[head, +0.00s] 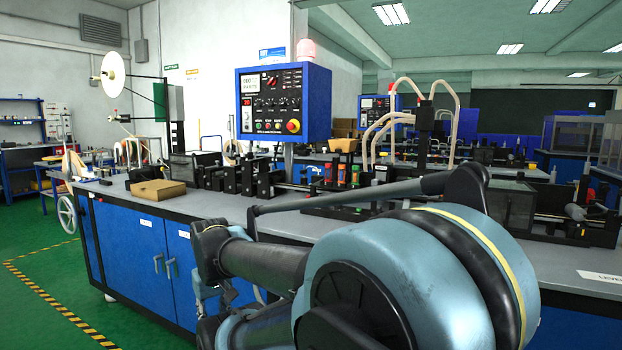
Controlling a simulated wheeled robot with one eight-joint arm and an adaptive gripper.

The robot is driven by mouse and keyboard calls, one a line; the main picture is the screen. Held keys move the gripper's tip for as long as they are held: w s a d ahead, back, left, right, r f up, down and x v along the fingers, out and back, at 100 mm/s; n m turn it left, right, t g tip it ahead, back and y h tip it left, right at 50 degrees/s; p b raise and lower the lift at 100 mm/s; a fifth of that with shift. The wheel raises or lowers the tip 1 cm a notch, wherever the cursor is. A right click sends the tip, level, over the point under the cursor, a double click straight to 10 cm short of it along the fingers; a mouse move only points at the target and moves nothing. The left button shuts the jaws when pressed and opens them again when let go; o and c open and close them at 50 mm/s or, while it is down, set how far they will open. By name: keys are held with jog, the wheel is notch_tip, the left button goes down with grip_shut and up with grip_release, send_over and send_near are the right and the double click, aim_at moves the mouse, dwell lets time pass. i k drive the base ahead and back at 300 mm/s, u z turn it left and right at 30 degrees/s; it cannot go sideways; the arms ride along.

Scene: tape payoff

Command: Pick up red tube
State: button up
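Several small upright coloured pieces stand on the bench machine, past my arm. One is an orange-red piece (355,174), and an orange one (327,171) is to its left. They are small, and I cannot tell for certain which is the red tube. My arm fills the lower middle of the head view. Its wrist end hangs at the lower left, in front of the blue cabinet and apart from the coloured pieces. The gripper's fingers cannot be made out there, so its opening and any contents are unclear.
The long grey bench (225,206) with blue cabinet doors (140,245) runs across the view. A cardboard box (158,190) lies on its left part. A blue control panel (284,102) stands above it. The green floor at left is clear, with a striped line.

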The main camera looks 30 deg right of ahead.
aim_at(328, 166)
jog(key=u, duration=0.05)
jog(key=k, duration=1.1)
jog(key=z, duration=0.35)
jog(key=i, duration=0.9)
jog(key=z, duration=0.1)
